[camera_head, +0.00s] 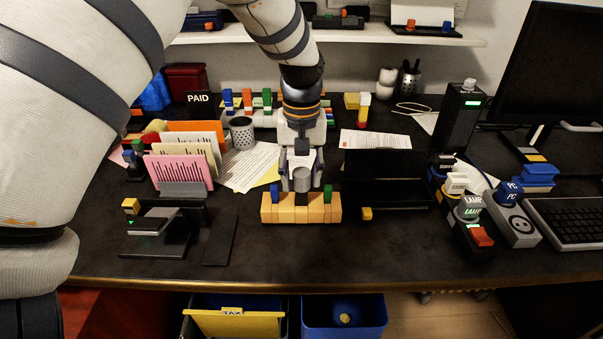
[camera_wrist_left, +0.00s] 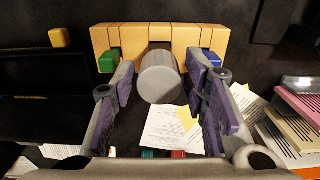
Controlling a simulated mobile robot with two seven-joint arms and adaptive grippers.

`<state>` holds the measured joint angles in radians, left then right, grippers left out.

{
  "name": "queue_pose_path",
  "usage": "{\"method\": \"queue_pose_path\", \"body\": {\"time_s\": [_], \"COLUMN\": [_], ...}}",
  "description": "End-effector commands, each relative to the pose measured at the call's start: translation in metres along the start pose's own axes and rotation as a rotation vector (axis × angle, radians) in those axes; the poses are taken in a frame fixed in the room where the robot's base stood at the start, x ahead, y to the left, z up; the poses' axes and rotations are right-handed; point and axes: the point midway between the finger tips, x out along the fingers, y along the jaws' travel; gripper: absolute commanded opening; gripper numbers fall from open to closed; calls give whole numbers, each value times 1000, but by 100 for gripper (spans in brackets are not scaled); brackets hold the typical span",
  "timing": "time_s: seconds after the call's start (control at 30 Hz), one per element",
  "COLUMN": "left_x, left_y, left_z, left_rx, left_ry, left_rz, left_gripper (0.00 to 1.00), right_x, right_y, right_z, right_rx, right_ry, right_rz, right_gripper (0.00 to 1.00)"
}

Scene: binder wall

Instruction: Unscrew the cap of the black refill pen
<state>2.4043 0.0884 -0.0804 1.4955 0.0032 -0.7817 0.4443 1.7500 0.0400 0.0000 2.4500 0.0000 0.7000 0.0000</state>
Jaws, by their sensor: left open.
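A yellow block holder (camera_head: 301,209) stands near the desk's front edge, with a blue piece (camera_head: 275,193) at left and a green piece (camera_head: 328,193) at right. A grey cylinder (camera_head: 302,180) rises at its middle above a dark part, apparently the black pen; that part is mostly hidden. My left gripper (camera_head: 301,172) reaches down from behind the holder. In the left wrist view its fingers are open, one on each side of the grey cylinder (camera_wrist_left: 160,80). Whether they touch it I cannot tell. My right gripper is not in view.
A pink card rack (camera_head: 180,172) and a black stand (camera_head: 160,235) are to the left. A black tray (camera_head: 388,180) is close on the right, with switch boxes (camera_head: 470,220) and a keyboard (camera_head: 570,222) farther right. The desk before the holder is clear.

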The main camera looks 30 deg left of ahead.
Motion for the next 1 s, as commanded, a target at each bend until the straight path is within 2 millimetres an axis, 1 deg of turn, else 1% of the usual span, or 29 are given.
{"method": "queue_pose_path", "body": {"time_s": [0.03,0.13,0.2,0.33,0.43,0.57,0.63,0.77,0.8,0.9,1.0], "left_x": [0,0,0,0,0,0,0,0,0,0,0], "left_y": [0,0,0,0,-1,0,0,0,-1,0,-1], "left_z": [0,0,0,0,0,0,-1,-1,-1,-1,-1], "left_rx": [76,213,362,555,761,953,1100,1291,1374,1550,1595], "left_ry": [-1,0,0,0,1,2,3,2,3,3,3], "left_rz": [3,1,3,2,3,3,3,3,3,2,1], "left_gripper": [40,40,40,40,40,40,40,40,40,40,40], "right_x": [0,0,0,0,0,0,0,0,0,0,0], "right_y": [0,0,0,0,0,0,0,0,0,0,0], "right_z": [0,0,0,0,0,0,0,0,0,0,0], "right_rx": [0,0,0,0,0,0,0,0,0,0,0], "right_ry": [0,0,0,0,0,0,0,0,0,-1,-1], "right_rz": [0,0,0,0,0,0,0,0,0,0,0], "right_gripper": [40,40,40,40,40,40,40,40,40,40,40]}}
